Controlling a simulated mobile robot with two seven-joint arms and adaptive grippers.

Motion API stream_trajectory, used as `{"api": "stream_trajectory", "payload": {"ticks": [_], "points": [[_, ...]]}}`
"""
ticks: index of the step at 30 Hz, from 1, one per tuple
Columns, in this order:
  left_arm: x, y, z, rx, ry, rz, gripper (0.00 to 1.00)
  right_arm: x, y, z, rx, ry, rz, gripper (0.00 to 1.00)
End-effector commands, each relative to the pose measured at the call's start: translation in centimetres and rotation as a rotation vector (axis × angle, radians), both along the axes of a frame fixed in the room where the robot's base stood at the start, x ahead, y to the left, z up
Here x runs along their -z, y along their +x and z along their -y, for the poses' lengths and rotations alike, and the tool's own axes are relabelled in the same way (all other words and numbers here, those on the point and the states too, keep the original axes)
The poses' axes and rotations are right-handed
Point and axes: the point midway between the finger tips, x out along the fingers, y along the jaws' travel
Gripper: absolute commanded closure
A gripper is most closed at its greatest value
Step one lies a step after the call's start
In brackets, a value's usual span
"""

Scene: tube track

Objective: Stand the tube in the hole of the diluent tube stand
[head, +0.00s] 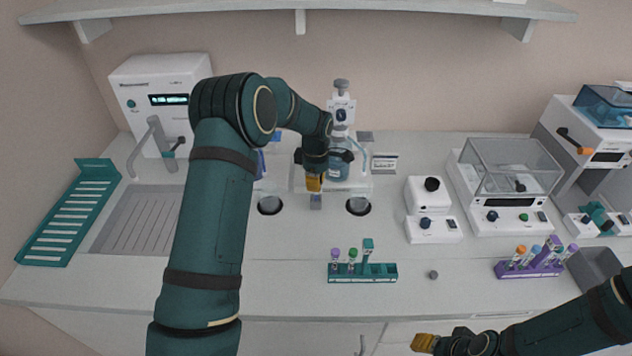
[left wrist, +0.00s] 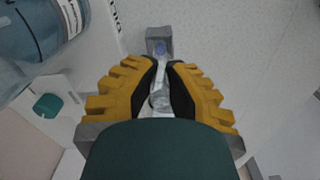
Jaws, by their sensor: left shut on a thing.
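My left gripper (head: 314,184) points down at the back middle of the counter. In the left wrist view its yellow fingers (left wrist: 160,88) are shut on a clear tube (left wrist: 158,99). The diluent tube stand appears to be the small grey block (head: 316,202) just below the fingers; it also shows in the left wrist view (left wrist: 159,33). The tube's far end, with a blue patch, overlaps the block. I cannot tell whether it is inside the hole. My right gripper (head: 424,343) is at the bottom right, away from the stand; its opening is unclear.
A bottle (head: 338,168) on a white dispenser stands just right of the left gripper. Two dark round wells (head: 270,205) (head: 358,206) flank the stand. A green rack (head: 362,273) and a purple rack (head: 528,271) hold tubes in front. Clear counter lies between the racks and the wells.

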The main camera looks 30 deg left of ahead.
Motion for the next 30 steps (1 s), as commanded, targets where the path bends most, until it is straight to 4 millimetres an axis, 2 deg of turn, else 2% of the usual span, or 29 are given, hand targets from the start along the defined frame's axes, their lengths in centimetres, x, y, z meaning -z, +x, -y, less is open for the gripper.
{"api": "stream_trajectory", "payload": {"ticks": [9,18,19,21,30], "points": [[0.95,0.01,-0.01,0.001,0.0,0.0,1.0,0.72,0.0,0.0,0.0,0.0,0.0,0.53],[0.97,0.02,-0.03,0.001,0.0,0.0,1.0,0.71,0.0,0.0,0.0,0.0,0.0,0.53],[0.97,0.02,-0.03,0.001,0.0,0.0,0.79,0.71,0.0,0.0,0.0,0.0,0.0,0.53],[0.97,0.02,-0.04,0.0,0.0,0.0,0.59,0.71,0.0,0.0,0.0,0.0,0.0,0.53],[0.97,0.01,-0.03,0.0,0.0,0.0,0.59,0.72,0.0,0.0,0.0,0.0,0.0,0.53]]}}
